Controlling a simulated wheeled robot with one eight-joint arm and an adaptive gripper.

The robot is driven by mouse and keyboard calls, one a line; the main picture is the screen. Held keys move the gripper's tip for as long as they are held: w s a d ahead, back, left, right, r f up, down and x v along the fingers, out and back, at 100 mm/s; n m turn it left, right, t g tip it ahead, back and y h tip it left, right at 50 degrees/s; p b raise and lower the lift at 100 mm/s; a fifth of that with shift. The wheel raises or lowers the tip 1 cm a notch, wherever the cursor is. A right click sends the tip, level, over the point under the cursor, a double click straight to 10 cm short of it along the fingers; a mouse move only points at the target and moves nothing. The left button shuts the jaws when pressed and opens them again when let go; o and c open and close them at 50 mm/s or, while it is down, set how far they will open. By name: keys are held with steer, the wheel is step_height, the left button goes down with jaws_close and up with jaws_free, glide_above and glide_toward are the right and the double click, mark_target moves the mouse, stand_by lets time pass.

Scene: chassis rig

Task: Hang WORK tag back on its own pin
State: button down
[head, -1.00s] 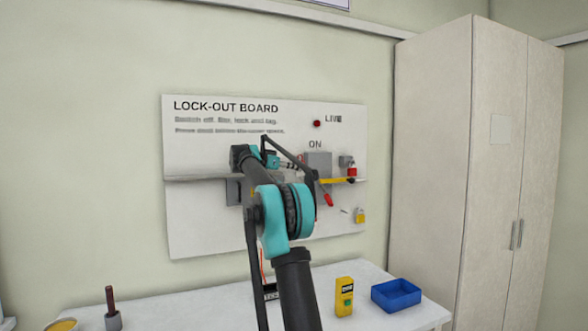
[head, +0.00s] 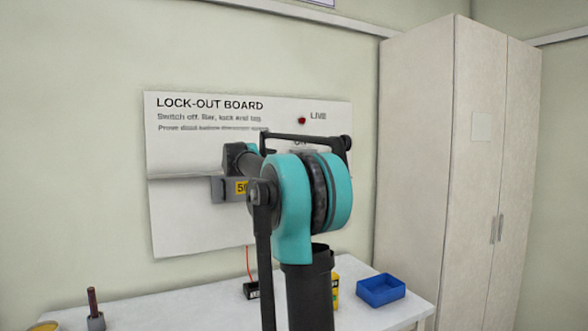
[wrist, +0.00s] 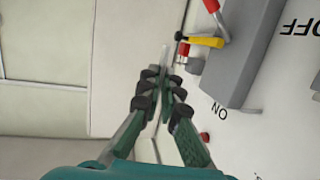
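My gripper (wrist: 160,76) shows in the wrist view at the right side of the lock-out board (wrist: 265,125). Its two green fingers with black joints are close together. A thin pale strip (wrist: 164,57) shows between and just past the fingertips; I cannot tell whether it is a tag seen edge-on, or whether it is gripped. I cannot make out the WORK tag's face or its pin. In the head view the board (head: 180,225) hangs on the wall, and my arm hides its right part and my fingertips.
Past the fingertips are a yellow bar (wrist: 206,42), a red padlock-like part (wrist: 184,50) and a red lever (wrist: 212,6) beside a grey switch box (wrist: 240,55). A blue bin (head: 380,290) stands on the bench (head: 200,308). A tall cabinet (head: 440,170) stands right.

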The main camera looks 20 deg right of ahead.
steer(key=shift+w, duration=8.75)
steer(key=s, duration=0.9)
steer(key=shift+r, duration=0.35)
